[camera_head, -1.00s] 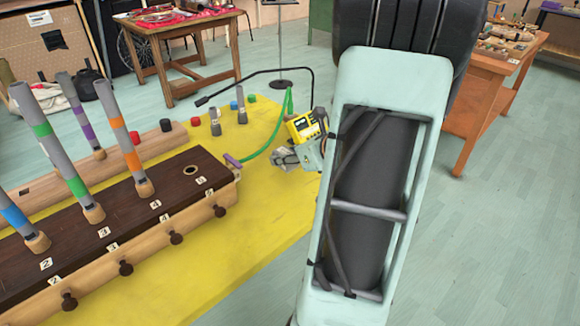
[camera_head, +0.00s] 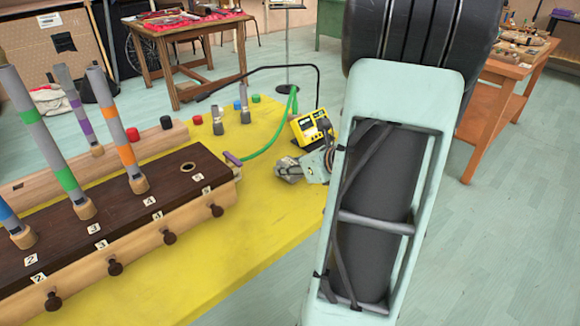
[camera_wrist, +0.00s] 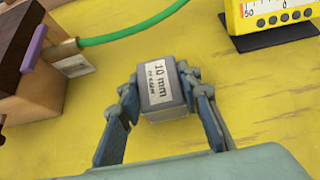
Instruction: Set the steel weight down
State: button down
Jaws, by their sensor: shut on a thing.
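In the head view my gripper (camera_head: 290,169) is over the yellow table (camera_head: 262,215), right of the wooden box's end. The weight is hard to make out there, and my arm hides part of the table.
A yellow meter (camera_head: 311,128) stands just behind my gripper. A green hose (camera_head: 272,142) runs from the wooden pipe box (camera_head: 120,220) at left. Bare yellow table lies in front of and right of the box.

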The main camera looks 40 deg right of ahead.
jog(key=c, duration=1.4)
grip_release()
jog(key=shift+r+p, duration=0.25)
jog(key=shift+p, duration=0.15)
jog(key=p+v, duration=0.3)
jog(key=v, duration=0.9)
jog(key=shift+f, duration=0.1)
